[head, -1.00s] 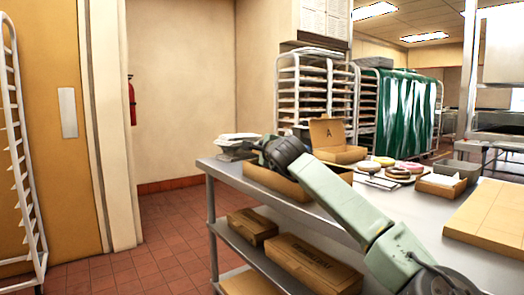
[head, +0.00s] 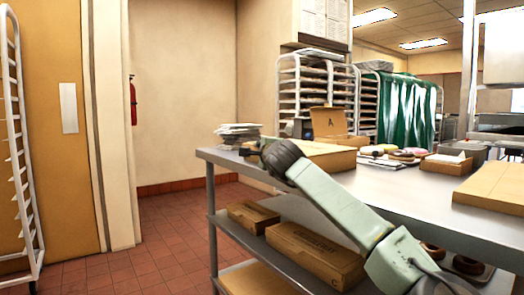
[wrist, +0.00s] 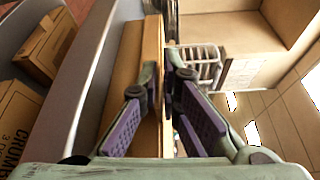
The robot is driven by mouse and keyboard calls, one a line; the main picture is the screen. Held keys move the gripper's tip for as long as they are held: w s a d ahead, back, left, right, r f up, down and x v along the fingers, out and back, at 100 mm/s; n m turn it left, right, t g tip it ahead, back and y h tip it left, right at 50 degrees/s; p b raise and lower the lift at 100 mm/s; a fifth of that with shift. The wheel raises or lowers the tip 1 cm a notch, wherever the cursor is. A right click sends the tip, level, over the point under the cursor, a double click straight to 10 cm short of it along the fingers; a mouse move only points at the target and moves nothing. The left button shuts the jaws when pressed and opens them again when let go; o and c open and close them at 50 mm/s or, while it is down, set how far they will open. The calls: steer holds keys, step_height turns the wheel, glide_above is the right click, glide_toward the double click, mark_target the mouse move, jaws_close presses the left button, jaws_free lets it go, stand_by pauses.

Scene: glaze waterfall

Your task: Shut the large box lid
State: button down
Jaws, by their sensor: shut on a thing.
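The large brown cardboard box (head: 322,160) sits near the front left edge of the metal table, partly hidden behind my arm. Its top looks low and flat in the head view. In the wrist view its brown side (wrist: 124,62) runs up the picture, with a lighter cardboard edge beside it. My gripper (wrist: 162,65) has its purple-padded fingers on both sides of that edge and is shut on it. I cannot tell whether the edge is the lid or the box wall. In the head view my gripper is mostly hidden behind my wrist.
A smaller box with a raised lid marked A (head: 328,122) stands behind. Papers (head: 238,132) lie at the table's left corner. Plates of donuts (head: 400,155) and a flat box (head: 495,187) are to the right.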

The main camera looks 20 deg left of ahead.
steer(key=shift+w+f, duration=0.1)
steer(key=shift+f, duration=0.25)
steer(key=c, duration=2.1)
jaws_free()
steer(key=v, duration=1.2)
steer(key=shift+r, duration=0.2)
